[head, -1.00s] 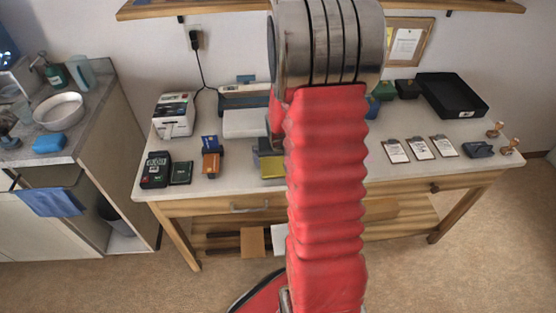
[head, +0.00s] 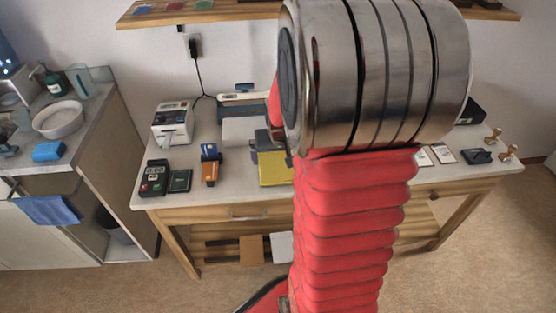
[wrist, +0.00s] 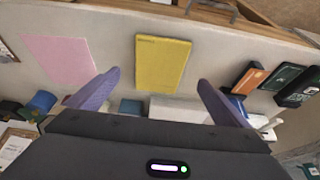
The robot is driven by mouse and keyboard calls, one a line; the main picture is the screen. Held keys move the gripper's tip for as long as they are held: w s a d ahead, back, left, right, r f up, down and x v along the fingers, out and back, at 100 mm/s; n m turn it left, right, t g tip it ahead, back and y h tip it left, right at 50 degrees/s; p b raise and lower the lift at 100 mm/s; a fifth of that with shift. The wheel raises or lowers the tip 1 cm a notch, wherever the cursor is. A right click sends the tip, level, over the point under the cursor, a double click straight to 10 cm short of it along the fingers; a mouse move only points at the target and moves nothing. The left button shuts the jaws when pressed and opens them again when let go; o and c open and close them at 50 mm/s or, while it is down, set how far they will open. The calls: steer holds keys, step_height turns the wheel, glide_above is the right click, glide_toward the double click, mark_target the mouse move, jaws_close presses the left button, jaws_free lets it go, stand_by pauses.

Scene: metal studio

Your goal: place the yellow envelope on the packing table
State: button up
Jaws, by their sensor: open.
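The yellow envelope (wrist: 163,63) lies flat on the pale top of the packing table (wrist: 211,70), near its front edge. In the head view the yellow envelope (head: 273,168) shows just left of my arm, on the packing table (head: 240,202). My gripper (wrist: 159,77) is open and empty, its two purple fingers apart with the envelope framed between and beyond them. The fingers do not appear to touch it. In the head view my arm hides the gripper's fingers and the middle of the table.
A pink sheet (wrist: 60,60) lies beside the envelope. An orange-brown box (head: 210,168), a dark green box (head: 180,181) and a label printer (head: 173,124) stand at the table's left. Stamps (head: 506,152) stand at the right end. A shelf (head: 200,14) hangs above.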

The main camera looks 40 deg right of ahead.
steer(key=shift+v, duration=0.9)
steer(key=s+a+r+n+y, duration=0.1)
steer(key=s+a+r, duration=0.3)
steer(key=a, duration=0.4)
steer(key=s+a+r+n+t, duration=0.1)
steer(key=s+a+r+n, duration=0.2)
steer(key=a+r, duration=0.3)
steer(key=s+a+r+n+t+y, duration=0.1)
steer(key=s+a+r, duration=0.4)
steer(key=a, duration=0.7)
steer(key=shift+s+r+n+y, duration=0.2)
steer(key=shift+n+y, duration=0.1)
steer(key=shift+n, duration=0.6)
